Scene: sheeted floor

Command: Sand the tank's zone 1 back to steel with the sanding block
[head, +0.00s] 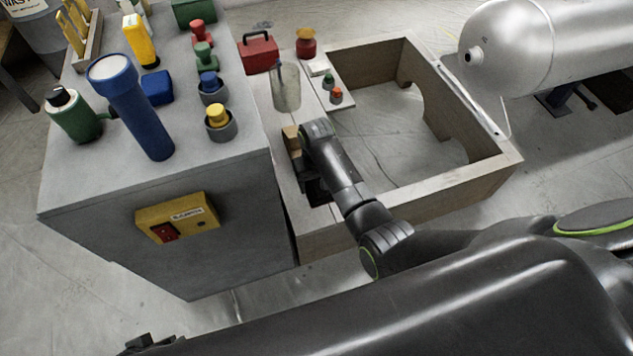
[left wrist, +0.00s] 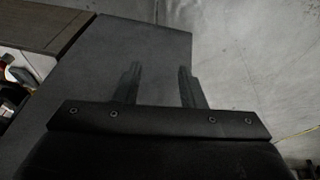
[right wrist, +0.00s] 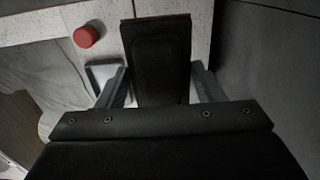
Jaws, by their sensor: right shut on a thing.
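The pale grey tank (head: 545,45) lies at the upper right of the head view, cut off by the frame; I cannot read any zone mark on it. My right gripper (head: 303,160) is over the left board of the wooden frame, far from the tank. It is shut on the sanding block (head: 291,138), tan in the head view. In the right wrist view the block (right wrist: 158,50) shows as a dark slab with a reddish far edge between the fingers. My left gripper (left wrist: 158,85) has its fingers apart with nothing between them, above a grey surface.
A grey cabinet (head: 150,235) stands left with a blue flashlight (head: 130,105), a green canister (head: 72,115) and several coloured knobs. A clear cup (head: 286,85), a red toolbox (head: 259,52) and a red-and-yellow jar (head: 306,42) stand beside the open wooden frame (head: 450,185).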

